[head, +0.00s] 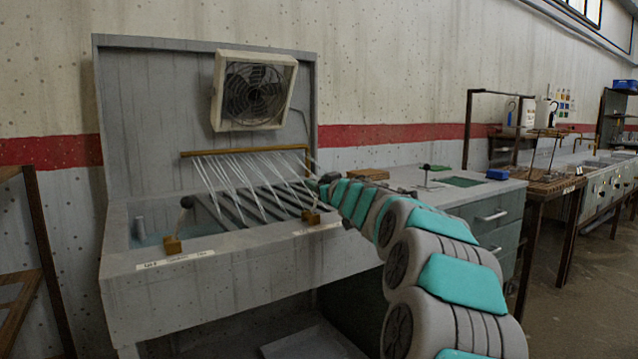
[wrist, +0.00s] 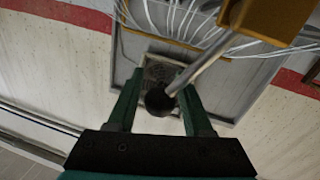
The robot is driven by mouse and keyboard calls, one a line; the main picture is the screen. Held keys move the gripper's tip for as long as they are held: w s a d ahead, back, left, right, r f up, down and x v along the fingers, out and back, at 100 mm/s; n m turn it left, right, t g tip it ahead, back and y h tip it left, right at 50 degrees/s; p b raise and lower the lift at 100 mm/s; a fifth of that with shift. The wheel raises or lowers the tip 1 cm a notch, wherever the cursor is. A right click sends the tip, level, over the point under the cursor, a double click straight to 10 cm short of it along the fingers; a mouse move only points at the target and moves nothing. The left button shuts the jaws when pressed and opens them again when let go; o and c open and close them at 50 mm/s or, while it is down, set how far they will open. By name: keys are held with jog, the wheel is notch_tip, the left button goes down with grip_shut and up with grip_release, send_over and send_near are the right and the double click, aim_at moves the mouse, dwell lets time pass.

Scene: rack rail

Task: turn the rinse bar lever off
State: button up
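The brass rinse bar (head: 245,152) spans the back of the sink, and several water jets (head: 235,180) stream down from it. In the wrist view a lever's metal rod (wrist: 212,68) runs from a brass block (wrist: 275,15) to a black knob (wrist: 160,101). My gripper (wrist: 161,88) is open, with the knob showing between its two green fingers; I cannot tell whether either touches it. In the head view my gripper (head: 322,188) is by the right brass block (head: 311,216), and that lever's knob is hidden. A second lever with a dark knob (head: 186,202) rises from the left brass block (head: 172,244).
The grey sink (head: 215,268) has labels on its front edge. A fan (head: 254,91) hangs on its back panel. To the right, a counter (head: 425,180) holds a brown block (head: 367,174) and a small upright black-topped fitting (head: 427,174). A wooden frame stands at far left.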

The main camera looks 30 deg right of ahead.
grip_shut()
dwell(1.1)
